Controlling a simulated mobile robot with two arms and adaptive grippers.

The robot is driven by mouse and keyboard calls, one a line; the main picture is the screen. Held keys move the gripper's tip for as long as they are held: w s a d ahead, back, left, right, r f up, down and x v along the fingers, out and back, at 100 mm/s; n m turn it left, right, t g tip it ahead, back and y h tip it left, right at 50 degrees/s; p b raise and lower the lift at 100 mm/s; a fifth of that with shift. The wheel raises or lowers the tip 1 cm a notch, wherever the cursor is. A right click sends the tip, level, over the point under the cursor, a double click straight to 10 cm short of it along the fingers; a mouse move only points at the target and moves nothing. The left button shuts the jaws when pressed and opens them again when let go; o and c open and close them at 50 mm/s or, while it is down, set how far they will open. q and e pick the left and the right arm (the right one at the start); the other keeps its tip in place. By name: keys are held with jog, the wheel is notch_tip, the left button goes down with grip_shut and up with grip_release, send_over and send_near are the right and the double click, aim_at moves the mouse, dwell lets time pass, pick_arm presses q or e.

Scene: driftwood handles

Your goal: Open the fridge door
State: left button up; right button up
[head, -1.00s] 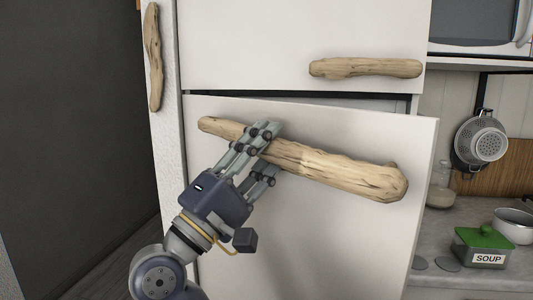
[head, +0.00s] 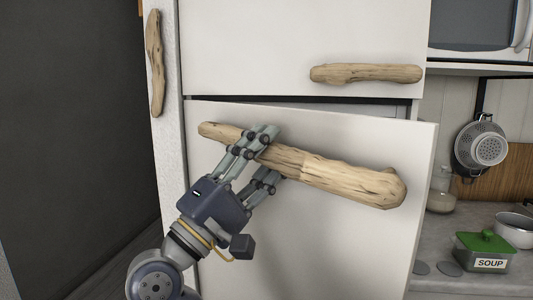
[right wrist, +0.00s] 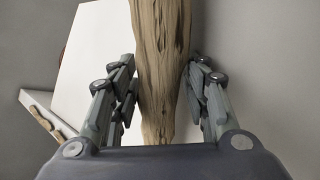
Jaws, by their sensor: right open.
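The fridge's lower door (head: 320,245) is white and stands ajar, tilted out from the body with a dark gap along its top edge. Its long driftwood handle (head: 340,178) slants across the door. My right gripper (head: 268,155) is at the left part of this handle, open, with its fingers on either side of the wood. In the right wrist view the handle (right wrist: 160,60) runs between the two open fingers (right wrist: 160,95). The upper door (head: 290,40) is closed and has its own driftwood handle (head: 366,74). My left gripper is not in view.
Another driftwood handle (head: 154,62) is on the panel left of the fridge. To the right, a counter (head: 455,215) holds a green soup box (head: 485,252), a white bowl (head: 515,229) and a jar (head: 440,190). A colander (head: 482,147) hangs above. Dark open space lies left.

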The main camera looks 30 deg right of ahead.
jog(key=v, duration=0.7)
jog(key=shift+a+f, duration=0.15)
jog(key=shift+a, duration=0.05)
